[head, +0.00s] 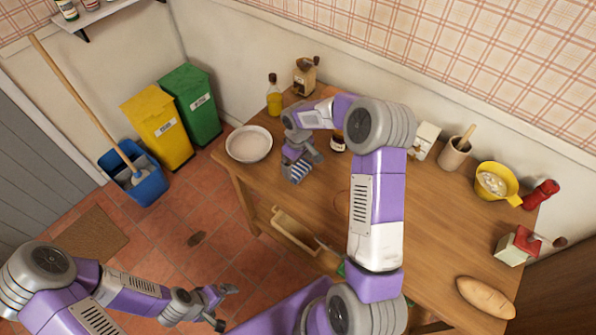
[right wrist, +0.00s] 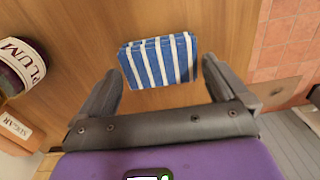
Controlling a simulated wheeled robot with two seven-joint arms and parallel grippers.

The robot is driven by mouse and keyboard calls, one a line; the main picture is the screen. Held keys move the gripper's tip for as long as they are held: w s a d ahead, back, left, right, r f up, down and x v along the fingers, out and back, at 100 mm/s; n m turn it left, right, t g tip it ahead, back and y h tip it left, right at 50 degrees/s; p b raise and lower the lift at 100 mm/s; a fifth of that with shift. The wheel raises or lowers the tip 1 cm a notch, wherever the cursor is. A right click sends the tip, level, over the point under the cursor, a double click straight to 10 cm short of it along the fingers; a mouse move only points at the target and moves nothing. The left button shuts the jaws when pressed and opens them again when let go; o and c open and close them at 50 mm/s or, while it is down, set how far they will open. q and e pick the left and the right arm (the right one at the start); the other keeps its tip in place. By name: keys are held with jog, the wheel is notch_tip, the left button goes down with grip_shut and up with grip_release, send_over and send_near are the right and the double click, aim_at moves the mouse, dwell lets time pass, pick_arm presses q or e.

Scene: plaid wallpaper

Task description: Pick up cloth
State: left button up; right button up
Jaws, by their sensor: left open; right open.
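The cloth (right wrist: 158,62) is folded, with blue and white stripes, and lies on the wooden table. In the head view the cloth (head: 299,172) shows just below my right gripper (head: 303,166), partly covered by it. In the right wrist view my right gripper (right wrist: 168,85) is open, with the cloth ahead of and roughly between its fingertips. I cannot tell whether the fingers touch it. My left gripper (head: 224,306) is open and empty above the tiled floor, away from the table.
A plum jar (right wrist: 20,65) stands left of my right gripper in the wrist view. A white plate (head: 249,144) sits at the table's left end. An oil bottle (head: 273,95) and a grinder (head: 304,76) stand behind. An open drawer (head: 292,232) juts from the table front.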

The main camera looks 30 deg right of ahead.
aim_at(298, 168)
notch_tip(298, 168, down, 2)
jog(key=shift+f, duration=0.2)
jog(key=c, duration=0.7)
jog(key=shift+r, duration=0.1)
notch_tip(298, 168, up, 10)
jog(key=p, duration=0.2)
